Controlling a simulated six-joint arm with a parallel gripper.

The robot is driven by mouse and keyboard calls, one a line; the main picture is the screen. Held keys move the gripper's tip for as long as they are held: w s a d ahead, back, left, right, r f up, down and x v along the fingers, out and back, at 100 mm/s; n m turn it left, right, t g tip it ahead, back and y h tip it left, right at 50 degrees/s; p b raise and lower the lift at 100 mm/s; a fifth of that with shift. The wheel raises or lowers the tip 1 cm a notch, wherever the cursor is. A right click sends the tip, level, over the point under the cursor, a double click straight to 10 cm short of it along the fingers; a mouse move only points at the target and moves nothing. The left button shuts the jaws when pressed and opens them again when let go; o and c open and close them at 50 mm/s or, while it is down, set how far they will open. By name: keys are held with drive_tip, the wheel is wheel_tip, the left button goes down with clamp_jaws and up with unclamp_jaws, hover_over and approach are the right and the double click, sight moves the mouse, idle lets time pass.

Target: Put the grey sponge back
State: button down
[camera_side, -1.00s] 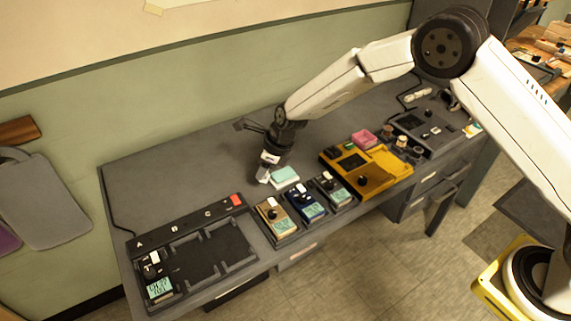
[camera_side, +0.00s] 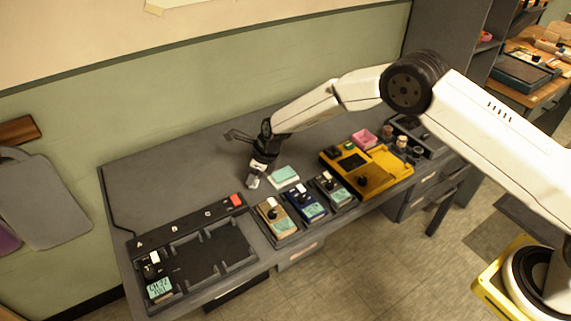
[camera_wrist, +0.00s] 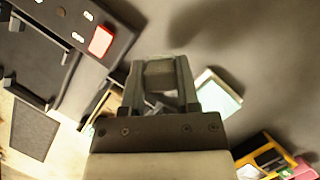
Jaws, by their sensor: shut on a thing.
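My gripper (camera_side: 253,181) points down over the desk, left of the mint pad, and its height above the desk is hard to tell. In the wrist view my gripper (camera_wrist: 160,82) is shut on a small grey block, seemingly the grey sponge (camera_wrist: 159,72). The sponge sits between the two fingertips. In the side view it is too small to tell from the fingertips.
A mint-topped white pad (camera_side: 284,175) lies just right of my gripper. Several small meters, including a tan one (camera_side: 275,215) and a blue one (camera_side: 305,202), stand in front. A black dock (camera_side: 245,226) is at left; a yellow device (camera_side: 385,174) at right. The back desk is clear.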

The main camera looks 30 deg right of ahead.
drive_tip(key=shift+f, duration=1.55)
drive_tip(key=shift+f, duration=0.15)
drive_tip(key=shift+c, duration=1.7)
unclamp_jaws()
drive_tip(key=shift+r, duration=0.2)
drive_tip(key=v, duration=1.2)
